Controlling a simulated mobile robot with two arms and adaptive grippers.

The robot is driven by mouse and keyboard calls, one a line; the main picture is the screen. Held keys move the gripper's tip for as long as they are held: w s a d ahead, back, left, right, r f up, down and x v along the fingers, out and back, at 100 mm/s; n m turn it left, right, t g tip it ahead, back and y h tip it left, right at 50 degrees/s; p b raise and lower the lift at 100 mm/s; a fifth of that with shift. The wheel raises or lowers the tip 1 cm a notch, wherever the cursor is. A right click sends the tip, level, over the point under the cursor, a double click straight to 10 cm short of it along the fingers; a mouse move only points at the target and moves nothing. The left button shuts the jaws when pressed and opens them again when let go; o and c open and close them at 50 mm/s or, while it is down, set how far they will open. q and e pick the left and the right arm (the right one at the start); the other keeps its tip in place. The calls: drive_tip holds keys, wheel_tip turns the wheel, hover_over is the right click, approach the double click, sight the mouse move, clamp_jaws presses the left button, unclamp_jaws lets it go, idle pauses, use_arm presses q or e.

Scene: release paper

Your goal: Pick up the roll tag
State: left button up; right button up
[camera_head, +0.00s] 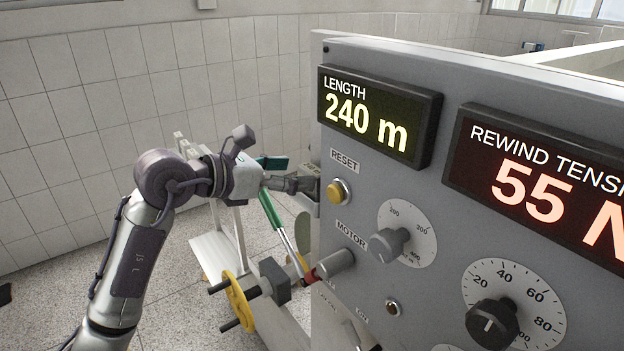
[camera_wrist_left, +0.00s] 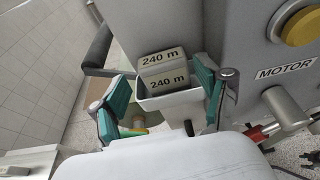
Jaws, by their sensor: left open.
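My left gripper (camera_head: 268,187) is open beside the left side of the grey machine. In the left wrist view its two teal-padded fingers (camera_wrist_left: 160,92) stand apart, one on either side of the tray and tags. My right gripper is not in view.
The grey machine panel (camera_head: 365,195) fills the right side, with a LENGTH display (camera_head: 378,115) reading 240 m, a yellow reset button (camera_head: 337,192) and knobs. A yellow wheel (camera_head: 238,298) and roller parts are below my gripper. Tiled wall and open floor lie left.

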sight(306, 172)
use_arm(q)
drive_tip(key=p+x, duration=0.2)
drive_tip(key=x, duration=0.2)
drive_tip(key=shift+s+r, duration=0.15)
drive_tip(key=shift+w+d+f, duration=0.2)
drive_tip(key=shift+d+f, duration=0.05)
drive_tip(key=shift+d, duration=0.2)
drive_tip(key=shift+a, duration=0.1)
drive_tip(key=shift+a, duration=0.1)
drive_tip(key=shift+c, duration=1.4)
drive_tip(key=c, duration=0.6)
drive_tip(key=shift+c, duration=0.2)
